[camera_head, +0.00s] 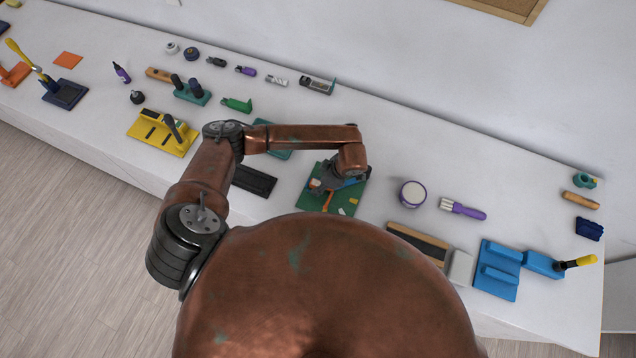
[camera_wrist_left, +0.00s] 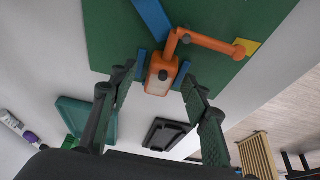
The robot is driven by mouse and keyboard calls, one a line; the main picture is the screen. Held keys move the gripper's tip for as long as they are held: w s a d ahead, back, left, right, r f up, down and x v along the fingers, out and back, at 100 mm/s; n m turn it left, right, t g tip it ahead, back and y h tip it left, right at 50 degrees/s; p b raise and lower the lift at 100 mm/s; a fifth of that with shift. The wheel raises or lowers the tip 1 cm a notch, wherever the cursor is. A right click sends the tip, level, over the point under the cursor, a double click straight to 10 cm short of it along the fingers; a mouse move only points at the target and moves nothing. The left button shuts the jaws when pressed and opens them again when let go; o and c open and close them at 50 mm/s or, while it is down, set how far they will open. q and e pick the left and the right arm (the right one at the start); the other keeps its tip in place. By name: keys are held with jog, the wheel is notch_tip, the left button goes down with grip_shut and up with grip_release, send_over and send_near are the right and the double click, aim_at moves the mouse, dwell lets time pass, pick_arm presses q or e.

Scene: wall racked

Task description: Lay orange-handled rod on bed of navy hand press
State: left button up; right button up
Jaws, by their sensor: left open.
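My left gripper (camera_head: 325,185) is over a green board (camera_head: 350,205). In the left wrist view its fingers (camera_wrist_left: 157,80) are open, one on each side of an orange block with a bent orange arm (camera_wrist_left: 205,40). That arm ends in a knob by a yellow square. I cannot tell if the fingers touch the block. No separate orange-handled rod is clear; I cannot tell whether this orange piece is it. A navy press (camera_head: 66,95) with a raised yellow-handled lever (camera_head: 22,52) stands at the far left of the bench. My right gripper is not seen.
A black tray (camera_head: 253,181) and a yellow slotted block (camera_head: 150,130) lie left of the green board. A round tin (camera_head: 412,194) and a purple-handled brush (camera_head: 463,209) lie right. Blue fixtures (camera_head: 497,270) stand near the right front. My arm hides part of the bench.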

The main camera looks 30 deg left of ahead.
pick_arm(q)
jog(key=shift+f, duration=0.2)
grip_shut()
dwell(0.4)
